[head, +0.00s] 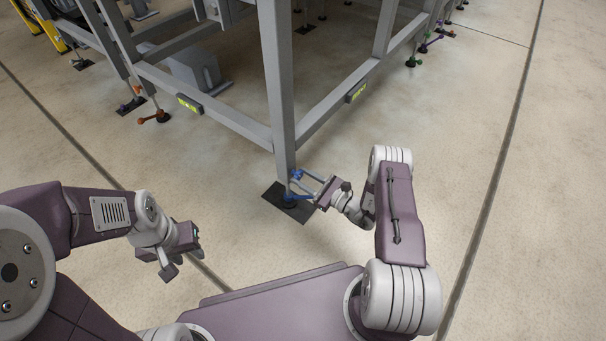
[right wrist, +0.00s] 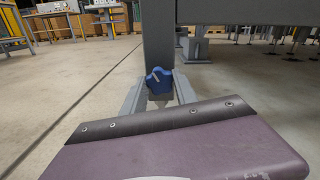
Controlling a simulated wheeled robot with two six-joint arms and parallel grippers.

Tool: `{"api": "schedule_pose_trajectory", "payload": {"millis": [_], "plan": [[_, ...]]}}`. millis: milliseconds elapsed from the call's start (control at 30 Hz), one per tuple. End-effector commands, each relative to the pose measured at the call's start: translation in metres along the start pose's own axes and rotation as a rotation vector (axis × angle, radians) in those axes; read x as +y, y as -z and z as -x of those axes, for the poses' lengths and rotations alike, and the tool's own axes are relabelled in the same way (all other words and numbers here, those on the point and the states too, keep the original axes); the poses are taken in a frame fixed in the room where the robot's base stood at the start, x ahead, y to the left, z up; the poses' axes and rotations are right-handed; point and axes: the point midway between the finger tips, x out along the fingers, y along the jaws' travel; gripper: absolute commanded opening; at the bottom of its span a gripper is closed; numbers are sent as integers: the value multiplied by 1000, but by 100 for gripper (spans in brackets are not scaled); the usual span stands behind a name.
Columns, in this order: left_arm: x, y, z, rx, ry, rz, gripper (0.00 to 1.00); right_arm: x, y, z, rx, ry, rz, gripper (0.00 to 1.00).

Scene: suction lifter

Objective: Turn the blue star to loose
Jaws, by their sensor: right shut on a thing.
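The blue star (head: 297,174) is at the foot of the near grey frame leg, low over a dark floor plate (head: 288,203). The right wrist view shows it as a blue lobed knob (right wrist: 158,81) in front of the grey leg. My right gripper (head: 304,182) reaches in from the right, its two grey fingers on either side of the star and shut on it. In the right wrist view the fingers (right wrist: 158,92) flank the star; the exact contact is too small to see. My left gripper (head: 172,255) hangs over the floor at left, apart from the leg; its fingers are unclear.
The large grey frame's near leg (head: 279,100) rises beside my right gripper, with low beams (head: 205,106) running off both ways. An orange star (head: 154,117) and a green star (head: 412,62) are at other legs. The floor right of my right arm is clear.

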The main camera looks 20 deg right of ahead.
Motion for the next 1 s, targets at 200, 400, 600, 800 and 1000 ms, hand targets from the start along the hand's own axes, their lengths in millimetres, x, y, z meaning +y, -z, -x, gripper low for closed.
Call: {"api": "schedule_pose_trajectory", "payload": {"millis": [200,400,600,800,1000], "plan": [[0,2,18,0,0,0,36,0,-2,0,2,-1,202,0],[1,3,30,0,0,0,36,0,-2,0,2,-1,392,0],[1,4,42,0,0,0,36,1,-2,1,2,-1,582,0],[1,6,54,0,0,0,36,1,-2,1,3,-2,772,0],[1,7,66,0,0,0,36,1,-1,1,3,-2,961,0]]}}
